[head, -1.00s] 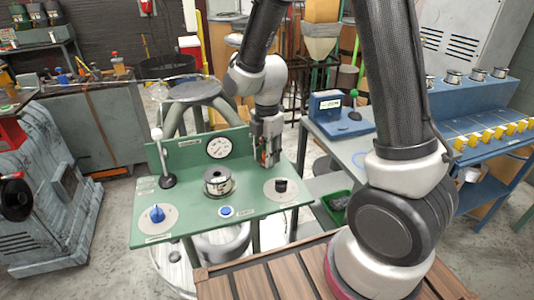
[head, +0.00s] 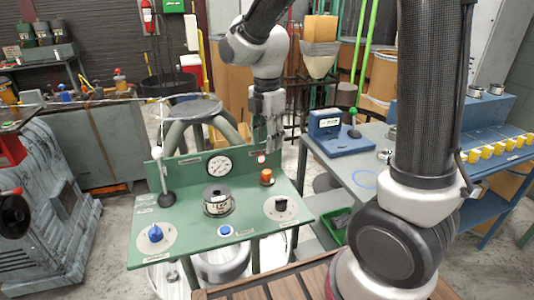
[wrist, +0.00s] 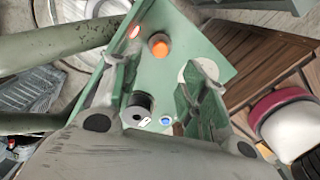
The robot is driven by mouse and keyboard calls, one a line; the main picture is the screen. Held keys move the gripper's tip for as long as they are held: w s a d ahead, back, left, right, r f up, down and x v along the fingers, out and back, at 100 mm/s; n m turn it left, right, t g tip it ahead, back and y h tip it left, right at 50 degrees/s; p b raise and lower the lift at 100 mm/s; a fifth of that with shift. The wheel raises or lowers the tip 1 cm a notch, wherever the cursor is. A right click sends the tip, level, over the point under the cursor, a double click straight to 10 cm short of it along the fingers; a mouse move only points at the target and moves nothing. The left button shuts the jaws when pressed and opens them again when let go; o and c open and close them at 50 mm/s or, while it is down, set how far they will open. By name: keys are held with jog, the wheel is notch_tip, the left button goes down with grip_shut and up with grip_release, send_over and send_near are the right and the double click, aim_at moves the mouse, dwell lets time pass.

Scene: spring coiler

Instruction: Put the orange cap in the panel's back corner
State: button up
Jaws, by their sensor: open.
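The orange cap (head: 266,177) stands at the back right corner of the green panel (head: 185,242), in front of the upright back plate. It also shows in the wrist view (wrist: 159,46), near the panel's corner. My gripper (head: 270,146) is open and empty, above the cap and apart from it. In the wrist view its two fingers (wrist: 153,85) are spread, with the panel showing between them.
The panel carries a black spool (head: 218,201), a blue knob (head: 155,234), a blue button (head: 225,231), a black knob (head: 281,204) and a tall lever (head: 164,180). A gauge (head: 219,165) and lit red lamp (head: 261,158) are on the back plate.

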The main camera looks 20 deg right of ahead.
jog(key=s+d+r+m+t, duration=0.2)
jog(key=s+d+r+m, duration=0.3)
jog(key=s+d+m, duration=0.2)
jog(key=s+d+r+m+t, duration=0.2)
jog(key=s+d+r+m, duration=0.3)
jog(key=s+d+m, duration=0.3)
jog(key=s+m, duration=0.4)
jog(key=m, duration=0.3)
jog(key=shift+r+m, duration=0.3)
jog(key=shift+r, duration=0.1)
